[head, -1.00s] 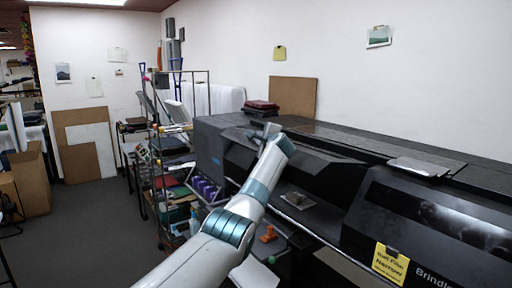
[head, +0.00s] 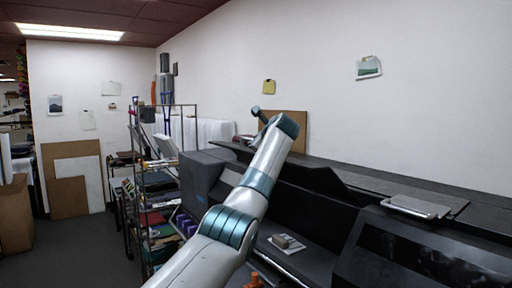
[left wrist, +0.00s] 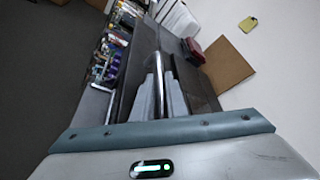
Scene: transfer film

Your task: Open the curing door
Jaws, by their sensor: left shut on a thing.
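The curing door (head: 322,178) is a dark panel on the long black film machine in the head view. It is tilted up, and the dark recess below it shows. My left arm crosses in front of it and hides part of it. My left gripper (head: 262,114) is raised at the door's far upper side. In the left wrist view my left gripper (left wrist: 160,76) is shut on a slim, shiny bar, the door handle (left wrist: 158,98), which lies between the fingers. My right gripper is not in view.
A wire shelf rack (head: 165,195) with bottles and boxes stands left of the machine. A metallic tray (head: 415,206) lies on the machine top at right. Open floor (head: 75,245) shows at left.

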